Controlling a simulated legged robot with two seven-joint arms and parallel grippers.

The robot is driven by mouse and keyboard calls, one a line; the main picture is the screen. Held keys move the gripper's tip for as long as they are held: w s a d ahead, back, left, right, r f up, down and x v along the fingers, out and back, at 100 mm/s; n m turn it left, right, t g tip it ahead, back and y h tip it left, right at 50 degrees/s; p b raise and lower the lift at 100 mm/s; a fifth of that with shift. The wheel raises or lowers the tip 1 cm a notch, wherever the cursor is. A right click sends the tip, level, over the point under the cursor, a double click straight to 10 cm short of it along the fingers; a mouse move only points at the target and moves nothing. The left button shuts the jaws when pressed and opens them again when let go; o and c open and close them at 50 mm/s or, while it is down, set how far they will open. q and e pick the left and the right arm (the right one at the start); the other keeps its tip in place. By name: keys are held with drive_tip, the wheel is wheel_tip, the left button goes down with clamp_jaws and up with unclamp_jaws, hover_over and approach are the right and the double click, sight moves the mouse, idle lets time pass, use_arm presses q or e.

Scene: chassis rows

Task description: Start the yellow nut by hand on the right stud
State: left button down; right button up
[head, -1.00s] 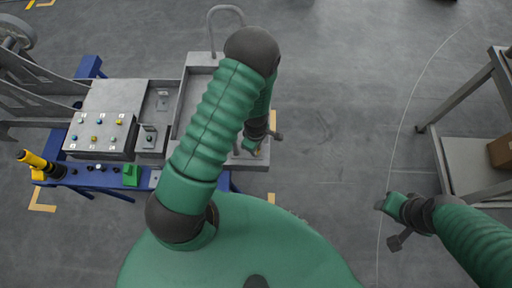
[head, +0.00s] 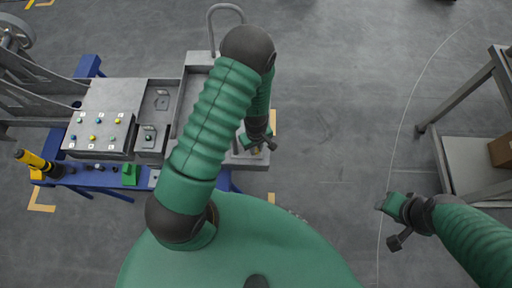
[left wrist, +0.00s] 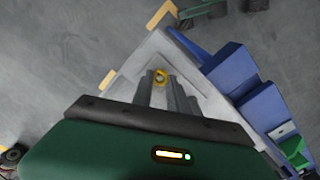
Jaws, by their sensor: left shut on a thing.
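The yellow nut (left wrist: 160,76) shows between the fingertips of my left gripper (left wrist: 161,80) in the left wrist view. The gripper is shut on it, above or at a pale grey plate. In the head view my left gripper (head: 258,148) hangs over the right end of the grey plate (head: 247,162), and part of it is behind my own arm. I cannot make out the right stud; the fingers and nut may cover it. I cannot tell whether the nut touches anything below. My right gripper (head: 393,215) is over bare floor at the right, its jaws unclear.
A grey box (head: 99,145) with several small coloured pieces stands at the left on a blue frame (head: 95,180). A yellow-black tool (head: 38,162) and a green block (head: 130,175) are along its front. A shelf (head: 465,165) stands at the far right. Floor between is clear.

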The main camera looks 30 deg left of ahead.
use_arm(q)
drive_tip(key=m, duration=0.9)
drive_tip(key=shift+m, duration=0.3)
drive_tip(key=c, duration=1.2)
unclamp_jaws()
wheel_tip(320, 180, up, 17)
drive_tip(key=p, duration=0.1)
drive_tip(key=shift+f, duration=0.15)
drive_tip(key=shift+w, duration=0.1)
